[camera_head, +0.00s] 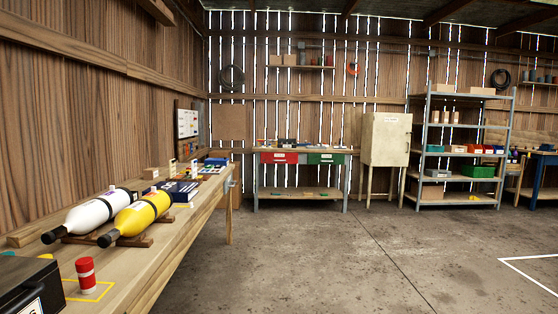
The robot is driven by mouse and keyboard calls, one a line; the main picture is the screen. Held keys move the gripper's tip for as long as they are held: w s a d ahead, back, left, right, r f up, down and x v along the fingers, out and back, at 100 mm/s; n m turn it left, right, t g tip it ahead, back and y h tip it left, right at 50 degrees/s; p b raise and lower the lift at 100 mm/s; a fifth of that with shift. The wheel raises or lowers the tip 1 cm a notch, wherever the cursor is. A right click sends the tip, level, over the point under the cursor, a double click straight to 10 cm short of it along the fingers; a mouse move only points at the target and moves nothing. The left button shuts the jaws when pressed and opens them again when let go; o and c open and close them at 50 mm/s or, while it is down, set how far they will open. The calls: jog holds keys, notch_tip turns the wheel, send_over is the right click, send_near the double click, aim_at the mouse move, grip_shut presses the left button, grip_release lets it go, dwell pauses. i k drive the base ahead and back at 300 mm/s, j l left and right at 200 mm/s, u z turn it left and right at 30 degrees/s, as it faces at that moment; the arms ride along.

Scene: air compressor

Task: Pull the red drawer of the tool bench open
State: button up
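The tool bench (301,190) stands against the far plank wall, near the middle of the view. Its red drawer (279,158) is on the left under the bench top and looks shut, with a pale label on its front. A green drawer (326,159) sits beside it on the right and also looks shut. The bench is some way off across the floor. My gripper does not show in this view.
A long wooden workbench (150,262) runs along the left, carrying a white cylinder (95,213) and a yellow cylinder (141,214). A beige cabinet (386,139) and a metal shelf (459,150) stand right of the tool bench. The concrete floor (350,255) between is clear.

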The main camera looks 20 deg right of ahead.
aim_at(266, 158)
jog(key=i+l+z, duration=0.2)
jog(key=i+z, duration=0.15)
jog(key=i, duration=0.25)
jog(key=i+l+z, duration=0.15)
jog(key=i+z, duration=0.25)
jog(key=i, duration=2.55)
jog(key=i+l, duration=0.1)
jog(key=i, duration=2.4)
jog(key=i+l+u, duration=0.1)
jog(key=i, duration=1.15)
jog(key=i+l+u, duration=0.2)
jog(key=i, duration=0.25)
jog(key=i+u, duration=0.2)
jog(key=i, duration=0.25)
